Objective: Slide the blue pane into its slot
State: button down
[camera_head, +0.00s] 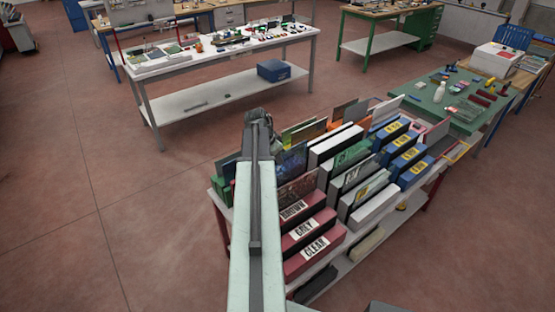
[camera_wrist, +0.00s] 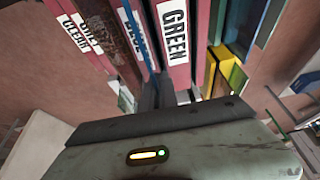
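The blue pane shows in the wrist view as a thin blue strip (camera_wrist: 138,38), edge-on, running down to my gripper (camera_wrist: 158,92). My gripper looks closed on its near edge. The pane passes in front of the partly covered BLUE label (camera_wrist: 132,30), just left of the red GREEN block (camera_wrist: 174,35). Whether it is inside the slot or only in front of it I cannot tell. In the head view a dark blue pane face (camera_head: 291,162) shows right of my arm, beyond the BROWN block (camera_head: 297,208); my gripper (camera_head: 258,118) is at the rack's left side, its fingertips unclear.
The rack holds GREY (camera_head: 305,230) and CLEAR (camera_head: 315,252) blocks, white blocks (camera_head: 375,208) and blue blocks (camera_head: 415,172). Other panes stand close together among them. A white workbench (camera_head: 220,55) and a green table (camera_head: 430,110) stand beyond. The floor left of the rack is clear.

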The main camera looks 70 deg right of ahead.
aim_at(278, 171)
jog(key=shift+f+b, duration=1.65)
jog(key=shift+f, duration=0.4)
jog(key=shift+f+b, duration=0.4)
jog(key=c, duration=1.6)
grip_release()
jog(key=shift+o, duration=0.2)
jog(key=p+v, duration=0.7)
jog(key=v, duration=0.1)
jog(key=shift+r, duration=0.1)
